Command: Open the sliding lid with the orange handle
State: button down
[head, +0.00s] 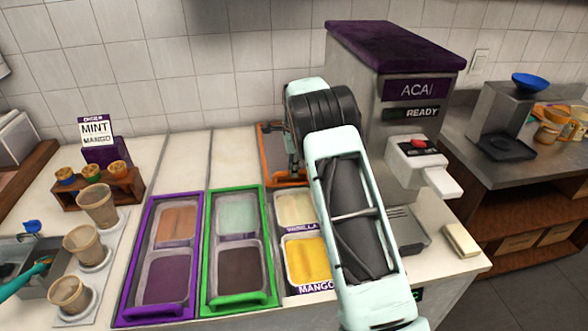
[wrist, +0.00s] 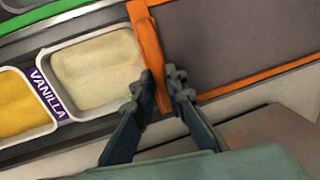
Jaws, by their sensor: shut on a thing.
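The sliding lid with the orange frame (head: 268,150) is at the far end of its lane, behind the vanilla tub (head: 295,210), partly hidden by my arm. In the wrist view its dark panel (wrist: 240,40) and orange handle (wrist: 148,42) show beside the vanilla tub (wrist: 98,70). My gripper (wrist: 163,82) is shut on the handle, one finger on each side of it. The vanilla tub and the mango tub (head: 306,260) lie uncovered. In the head view my fingertips are mostly hidden.
A green-framed lid (head: 205,250) and a purple-framed lid (head: 185,312) lie to the left. The acai machine (head: 372,110) stands close on the right of my arm. Cups (head: 82,243) and a mint-mango sign (head: 96,130) are at the left.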

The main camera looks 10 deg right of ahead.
dwell(0.3)
jog(key=c, duration=2)
grip_release()
jog(key=shift+o, duration=0.2)
jog(key=shift+r, duration=0.1)
notch_tip(320, 180, up, 12)
jog(key=s, duration=0.2)
jog(key=shift+s, duration=0.15)
jog(key=shift+f, duration=0.2)
